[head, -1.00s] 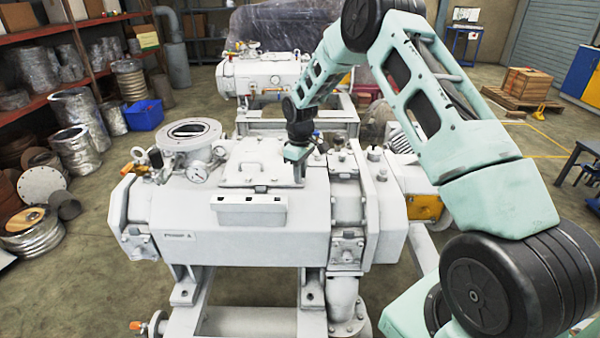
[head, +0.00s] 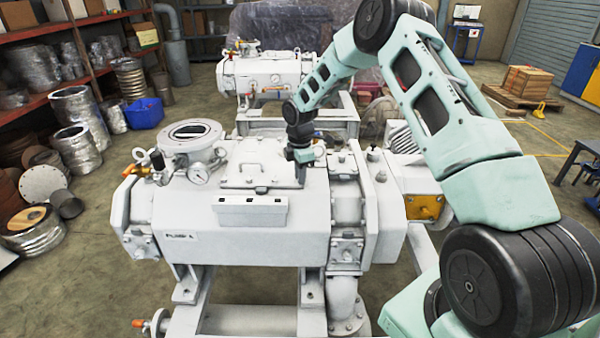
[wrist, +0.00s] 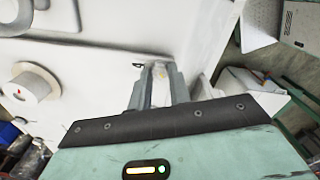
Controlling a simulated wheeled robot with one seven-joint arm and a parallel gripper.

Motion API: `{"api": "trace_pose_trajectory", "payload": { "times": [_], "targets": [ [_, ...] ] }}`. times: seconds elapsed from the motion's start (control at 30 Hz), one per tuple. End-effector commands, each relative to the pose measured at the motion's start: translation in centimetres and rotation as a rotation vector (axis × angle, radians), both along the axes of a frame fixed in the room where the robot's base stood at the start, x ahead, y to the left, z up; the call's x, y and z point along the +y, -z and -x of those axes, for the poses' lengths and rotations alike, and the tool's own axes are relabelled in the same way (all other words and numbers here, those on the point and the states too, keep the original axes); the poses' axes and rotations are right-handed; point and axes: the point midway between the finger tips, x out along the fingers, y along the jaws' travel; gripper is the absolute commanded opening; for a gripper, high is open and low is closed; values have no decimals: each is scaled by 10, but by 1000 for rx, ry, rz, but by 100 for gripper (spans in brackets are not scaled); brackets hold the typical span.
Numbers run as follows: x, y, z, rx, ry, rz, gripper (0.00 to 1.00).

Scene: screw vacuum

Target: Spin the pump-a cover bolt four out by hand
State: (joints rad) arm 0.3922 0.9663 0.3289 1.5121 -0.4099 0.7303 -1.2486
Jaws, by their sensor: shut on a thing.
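Pump A (head: 215,240) is the large white machine in front of me, with its name on the front panel. Its square cover plate (head: 237,175) with a handle lies on top. My gripper (head: 302,180) points down at the right front corner of this cover. In the wrist view, the two grey fingers (wrist: 161,88) are shut on a small pale bolt (wrist: 160,72) between their tips, at the edge of a white plate (wrist: 110,62). In the head view the bolt is hidden by my gripper or too small to make out.
A white box with dark slots (head: 250,212) is on the pump's front, just below the cover. A second white pump (head: 265,75) is behind. The ribbed motor (head: 398,135) is to the right.

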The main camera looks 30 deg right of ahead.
Motion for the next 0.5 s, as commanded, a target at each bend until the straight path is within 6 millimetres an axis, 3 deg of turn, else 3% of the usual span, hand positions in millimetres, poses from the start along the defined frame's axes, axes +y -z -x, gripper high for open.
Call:
{"api": "trace_pose_trajectory", "payload": {
  "times": [0.5],
  "targets": [
    [0, 5, 3, 10, -140, -2, 0]
  ]
}}
